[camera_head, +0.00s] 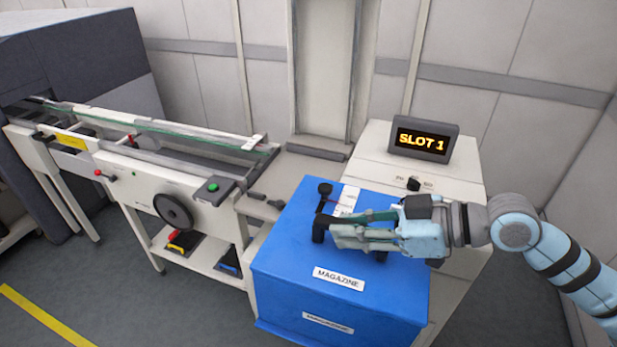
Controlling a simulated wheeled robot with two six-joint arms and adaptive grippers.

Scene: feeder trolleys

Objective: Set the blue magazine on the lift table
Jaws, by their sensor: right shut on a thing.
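The blue magazine (277,265) is a large blue box with white MAGAZINE labels on its top and front. It stands in the front middle of the head view, between the conveyor bench and the white cabinet. My right gripper (326,231) reaches in from the right over its top and is shut on the black handle (318,229). I cannot tell whether the magazine's underside rests on anything. A flat grey surface (300,172) shows behind it, below tall rails; it may be the lift table, partly hidden by the magazine. My left gripper is not in view.
The conveyor bench (150,178) with a handwheel (173,211) and green button stands left of the magazine. A SLOT 1 display (423,140) sits on the white cabinet (375,155) behind. Open floor (110,290) with a yellow line lies at front left.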

